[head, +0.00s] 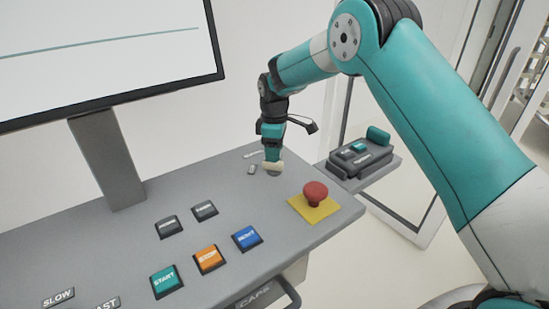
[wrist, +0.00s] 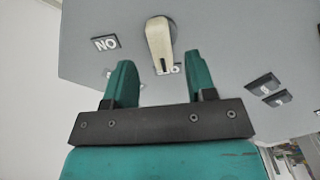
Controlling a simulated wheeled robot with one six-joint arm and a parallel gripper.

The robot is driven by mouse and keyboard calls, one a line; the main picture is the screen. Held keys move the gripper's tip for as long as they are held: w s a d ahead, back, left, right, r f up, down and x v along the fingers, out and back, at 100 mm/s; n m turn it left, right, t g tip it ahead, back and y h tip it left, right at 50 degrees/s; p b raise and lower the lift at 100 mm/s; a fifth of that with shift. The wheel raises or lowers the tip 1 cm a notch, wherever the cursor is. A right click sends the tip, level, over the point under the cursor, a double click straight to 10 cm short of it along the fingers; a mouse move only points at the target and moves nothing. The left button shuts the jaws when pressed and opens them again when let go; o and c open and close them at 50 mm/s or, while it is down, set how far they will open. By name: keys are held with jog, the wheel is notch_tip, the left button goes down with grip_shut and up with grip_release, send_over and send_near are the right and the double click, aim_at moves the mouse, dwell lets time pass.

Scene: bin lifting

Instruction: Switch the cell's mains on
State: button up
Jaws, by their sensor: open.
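The mains switch is a rotary knob with a cream handle (wrist: 158,42) on the grey console top; it also shows in the head view (head: 272,167). A dark mark on the handle's near end points at a label partly hidden beneath it, which I cannot read fully. An ON label (wrist: 105,43), upside down in the wrist view, lies left of the handle. My gripper (wrist: 161,68) is open and empty, its teal fingers either side of the handle's line, with the handle beyond their tips. In the head view my gripper (head: 272,153) points down just over the handle.
A red emergency stop (head: 315,194) on a yellow plate stands right of the knob. START (head: 166,281), STOP (head: 209,260) and blue (head: 246,238) buttons lie nearer. A monitor (head: 108,160) stands at left. A pendant (head: 361,156) rests on a side shelf.

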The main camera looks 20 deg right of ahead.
aim_at(273, 166)
jog(key=shift+f+p, duration=0.45)
jog(key=shift+f, duration=1.85)
jog(key=shift+c, duration=0.2)
jog(key=c, duration=0.9)
